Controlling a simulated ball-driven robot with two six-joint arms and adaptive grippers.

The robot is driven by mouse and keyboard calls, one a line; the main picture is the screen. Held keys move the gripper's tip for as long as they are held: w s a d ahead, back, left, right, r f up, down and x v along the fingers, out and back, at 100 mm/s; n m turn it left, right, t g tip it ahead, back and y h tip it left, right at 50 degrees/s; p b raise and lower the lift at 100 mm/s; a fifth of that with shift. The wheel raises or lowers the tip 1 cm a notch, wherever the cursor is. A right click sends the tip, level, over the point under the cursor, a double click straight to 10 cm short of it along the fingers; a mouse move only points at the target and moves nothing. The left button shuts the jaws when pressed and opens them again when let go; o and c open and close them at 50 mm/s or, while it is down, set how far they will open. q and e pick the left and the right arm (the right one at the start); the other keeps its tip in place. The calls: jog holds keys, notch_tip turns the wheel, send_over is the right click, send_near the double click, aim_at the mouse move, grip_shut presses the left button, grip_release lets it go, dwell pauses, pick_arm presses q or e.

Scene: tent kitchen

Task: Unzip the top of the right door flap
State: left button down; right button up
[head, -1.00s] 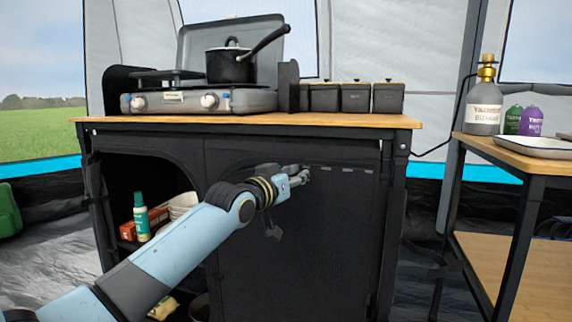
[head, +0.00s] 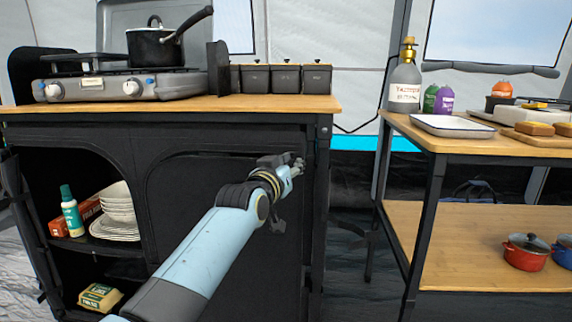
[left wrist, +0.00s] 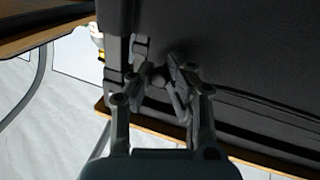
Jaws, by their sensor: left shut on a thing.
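The right door flap (head: 190,215) is a dark fabric panel on the front of the black cabinet, under the wooden top. A curved seam (head: 195,155) runs along its upper edge, with a thin dark line below it. My left gripper (head: 295,165) is at the flap's upper right corner, close to the cabinet's right post. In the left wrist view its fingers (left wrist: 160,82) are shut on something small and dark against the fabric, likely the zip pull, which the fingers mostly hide. My forearm covers part of the flap. My right gripper is not in view.
The cabinet's left compartment is open, with a green bottle (head: 70,212), bowls and plates (head: 117,215), and a yellow pack (head: 99,297). A stove (head: 120,85) with a black pot (head: 155,47) stands on top. A wooden side table (head: 480,143) stands right, beyond a floor gap.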

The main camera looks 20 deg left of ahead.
pick_arm(q)
jog(key=shift+f, duration=0.15)
jog(key=c, duration=1.2)
grip_release()
jog(key=shift+d, duration=0.2)
jog(key=shift+s, duration=0.1)
jog(key=s, duration=1.1)
jog(key=shift+s+a, duration=0.2)
jog(key=shift+s, duration=0.2)
